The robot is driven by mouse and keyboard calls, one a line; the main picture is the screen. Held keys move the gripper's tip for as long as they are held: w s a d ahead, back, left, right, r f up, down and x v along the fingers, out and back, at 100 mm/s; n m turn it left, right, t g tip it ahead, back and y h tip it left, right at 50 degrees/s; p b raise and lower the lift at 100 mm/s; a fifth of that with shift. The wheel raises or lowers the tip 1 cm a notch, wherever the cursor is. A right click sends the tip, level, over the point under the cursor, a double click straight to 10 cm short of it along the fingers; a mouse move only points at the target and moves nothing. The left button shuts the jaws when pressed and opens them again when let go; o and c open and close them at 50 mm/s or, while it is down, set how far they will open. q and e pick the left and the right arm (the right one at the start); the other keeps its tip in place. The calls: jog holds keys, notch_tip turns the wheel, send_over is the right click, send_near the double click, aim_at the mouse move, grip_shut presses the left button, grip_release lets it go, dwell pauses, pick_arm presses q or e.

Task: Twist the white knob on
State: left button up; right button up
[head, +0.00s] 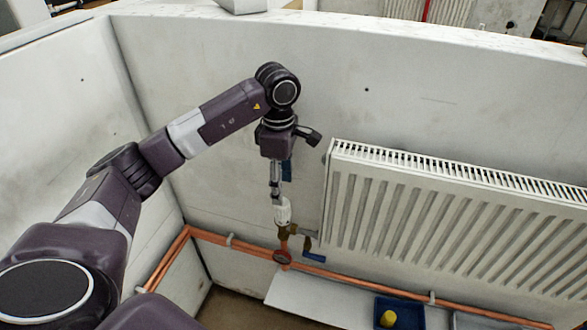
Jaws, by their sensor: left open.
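The white knob (283,213) is on a brass valve (287,231) at the lower left side of the white radiator (440,215). My left gripper (277,197) points down from above and is open. Its fingertips are at the top of the knob and partly cover it. I cannot tell whether they touch it. My right gripper is not in view.
Copper pipes (365,284) run low along the wall. A blue tray (411,313) with a yellow thing (388,319) is on a white shelf (318,299). The wall left of my gripper is clear.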

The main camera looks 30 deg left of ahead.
aim_at(283, 211)
pick_arm(q)
jog(key=shift+w+a+f, duration=0.25)
jog(key=shift+w+f, duration=0.4)
jog(key=f, duration=0.1)
jog(key=s+f+p, duration=0.1)
jog(key=f, duration=0.1)
jog(key=shift+s+p, duration=0.3)
jog(key=shift+w+f+p, duration=0.25)
jog(key=shift+f+p, duration=0.05)
jog(key=shift+f, duration=0.85)
jog(key=shift+w+f, duration=0.1)
jog(key=shift+f, duration=0.45)
jog(key=c, duration=1.2)
jog(key=shift+c, duration=0.4)
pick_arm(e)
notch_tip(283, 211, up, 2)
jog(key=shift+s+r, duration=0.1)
